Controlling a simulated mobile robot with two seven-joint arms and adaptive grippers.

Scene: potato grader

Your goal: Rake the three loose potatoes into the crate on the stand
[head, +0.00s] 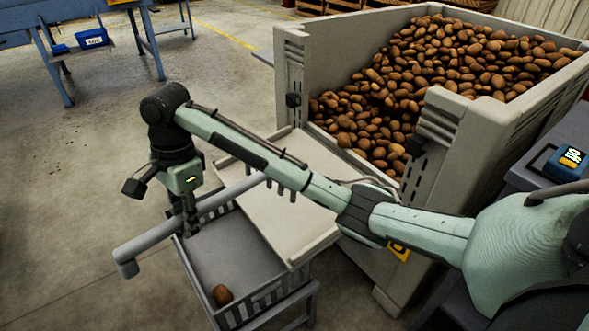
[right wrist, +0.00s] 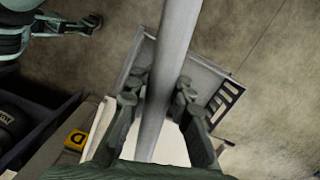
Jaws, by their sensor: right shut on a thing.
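The rake's grey tube handle (head: 145,247) runs diagonally over the crate, with a bent end at lower left. Short tines (head: 282,188) show past my forearm above the pale board; the rest of the rake head is hidden. My right gripper (head: 190,225) is shut on the handle; in the right wrist view its fingers (right wrist: 158,88) clasp both sides of it. The grey slatted crate (head: 196,281) sits on its stand (head: 312,300), with one potato (head: 222,294) in its near corner. I see no loose potatoes on the board. My left gripper (right wrist: 92,22) seems to show, small and unclear.
A large bin (head: 478,130) full of potatoes stands behind. The pale board (head: 305,235) slopes from its opening to the crate. A blue-framed table (head: 62,70) is far at upper left. A blue device (head: 567,160) lies at right. The floor left of the crate is clear.

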